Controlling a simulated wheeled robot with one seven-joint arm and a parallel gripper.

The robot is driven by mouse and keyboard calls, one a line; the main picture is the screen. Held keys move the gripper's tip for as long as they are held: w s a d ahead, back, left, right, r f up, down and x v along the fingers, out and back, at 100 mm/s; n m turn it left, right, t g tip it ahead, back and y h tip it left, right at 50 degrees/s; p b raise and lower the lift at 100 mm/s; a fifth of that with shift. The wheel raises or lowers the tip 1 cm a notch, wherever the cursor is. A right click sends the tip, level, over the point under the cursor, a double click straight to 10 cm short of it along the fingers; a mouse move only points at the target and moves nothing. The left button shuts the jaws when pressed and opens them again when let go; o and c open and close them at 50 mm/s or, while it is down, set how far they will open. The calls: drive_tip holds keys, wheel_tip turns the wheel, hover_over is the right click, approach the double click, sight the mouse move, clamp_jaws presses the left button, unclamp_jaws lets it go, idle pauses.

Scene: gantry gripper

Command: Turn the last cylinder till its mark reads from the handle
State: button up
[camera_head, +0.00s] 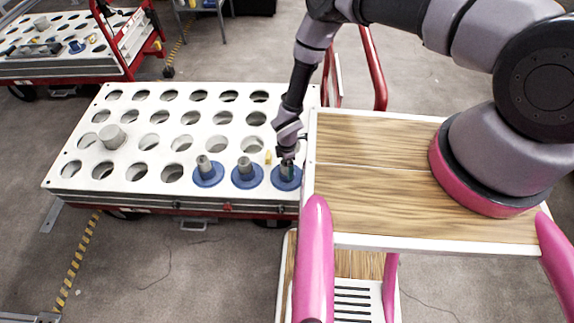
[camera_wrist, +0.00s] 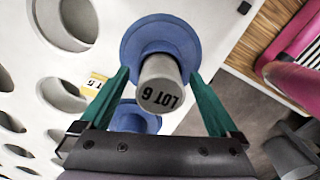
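The last cylinder (camera_wrist: 163,80) is a grey post on a blue round flange (camera_wrist: 150,30), at the right end of the front row. Its top carries the mark "LOT 6", upside down in the wrist view. My gripper (camera_head: 287,168) is lowered over it, and the flange (camera_head: 284,183) shows below. The teal fingers (camera_wrist: 160,76) stand either side of the post with narrow gaps, open. Two more blue-flanged cylinders (camera_head: 208,173) (camera_head: 246,174) sit to the left. The red handle (camera_head: 372,70) rises at the cart's right end.
The white cart top (camera_head: 75,181) has rows of empty holes. A plain grey cylinder (camera_head: 112,137) stands at its left. A yellow tag (camera_wrist: 94,82) lies near the gripper. My wooden-topped base borders the cart on the right.

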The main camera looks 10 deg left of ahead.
wheel_tip(320, 180, up, 11)
drive_tip(key=shift+f, duration=0.1)
idle(0.5)
drive_tip(key=shift+w, duration=0.1)
